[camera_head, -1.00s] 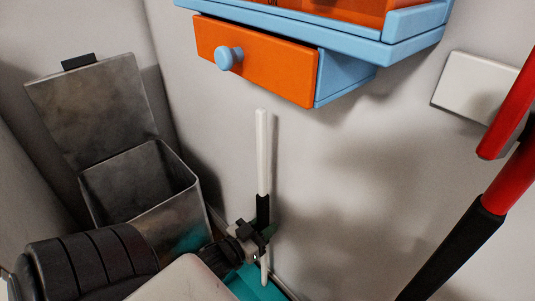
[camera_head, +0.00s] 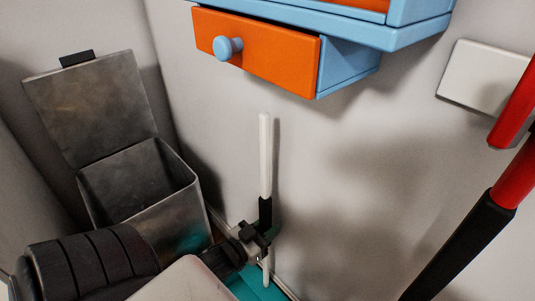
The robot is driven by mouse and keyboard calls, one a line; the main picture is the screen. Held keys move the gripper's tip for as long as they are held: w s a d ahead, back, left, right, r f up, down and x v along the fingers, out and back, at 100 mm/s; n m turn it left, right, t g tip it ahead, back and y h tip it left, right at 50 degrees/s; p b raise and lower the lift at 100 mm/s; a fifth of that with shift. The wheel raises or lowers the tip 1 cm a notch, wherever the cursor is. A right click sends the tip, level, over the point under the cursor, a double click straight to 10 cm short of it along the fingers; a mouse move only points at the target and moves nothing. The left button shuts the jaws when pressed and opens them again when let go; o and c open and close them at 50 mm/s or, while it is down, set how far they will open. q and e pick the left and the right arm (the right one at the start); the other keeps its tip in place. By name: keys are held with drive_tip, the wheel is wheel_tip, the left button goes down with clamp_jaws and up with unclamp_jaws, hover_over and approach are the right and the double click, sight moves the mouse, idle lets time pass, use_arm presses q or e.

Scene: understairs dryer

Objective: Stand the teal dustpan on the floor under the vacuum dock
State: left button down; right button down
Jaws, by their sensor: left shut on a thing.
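The teal dustpan (camera_head: 256,287) is low in the picture, close to the wall, partly cut off by the bottom edge and hidden by my arm. Its long handle, white (camera_head: 265,155) with a black part below, stands nearly upright in front of the wall. My left gripper (camera_head: 257,236) is shut on the handle around its black lower part. A white wall plate (camera_head: 484,77) at the right may be the vacuum dock. A red and black stick-shaped thing (camera_head: 462,240) stands before it. I cannot tell whether the pan touches the floor. My right gripper is out of view.
A grey metal bin (camera_head: 170,222) with its lid (camera_head: 92,105) up stands at the left. An orange drawer (camera_head: 265,55) with a blue knob juts out of a blue and orange wall unit above the handle. The wall between handle and red stick is bare.

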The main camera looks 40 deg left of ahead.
use_arm(q)
drive_tip(key=shift+f, duration=0.15)
drive_tip(key=shift+p, duration=0.4)
idle(0.4)
unclamp_jaws()
idle(0.4)
idle(0.3)
